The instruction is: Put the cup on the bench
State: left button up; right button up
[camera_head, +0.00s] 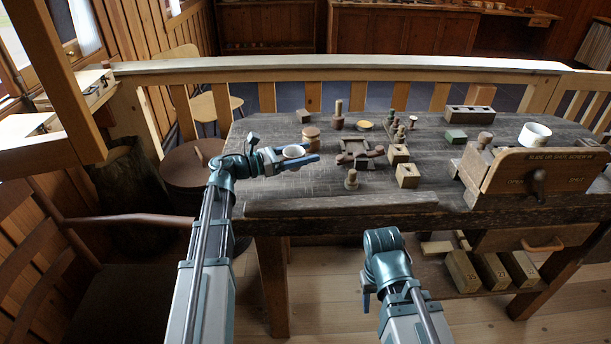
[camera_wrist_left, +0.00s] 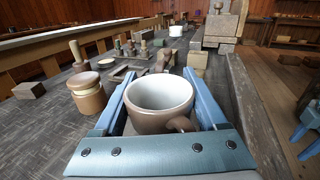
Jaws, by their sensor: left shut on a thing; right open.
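The cup (camera_head: 295,151) is brown outside with a pale inside and a handle. In the left wrist view the cup (camera_wrist_left: 160,98) sits upright between the two blue fingers of my left gripper (camera_wrist_left: 158,100), which is shut on it. In the head view my left gripper (camera_head: 290,160) is over the left part of the dark wooden bench (camera_head: 310,187). I cannot tell whether the cup touches the bench top. My right gripper (camera_head: 367,297) hangs low in front of the bench, empty; its fingers are mostly hidden by its arm.
A lidded jar (camera_wrist_left: 87,92) stands just left of the cup. Several spools and wooden blocks (camera_head: 407,175) crowd the bench's middle. The bench's front strip is mostly clear.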

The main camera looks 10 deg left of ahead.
pick_arm(q)
jog(key=shift+f+b, duration=2.05)
jog(key=shift+f, duration=0.4)
jog(key=shift+r, duration=0.15)
jog(key=o, duration=1.4)
jog(key=shift+c, duration=0.2)
jog(key=v, duration=1.2)
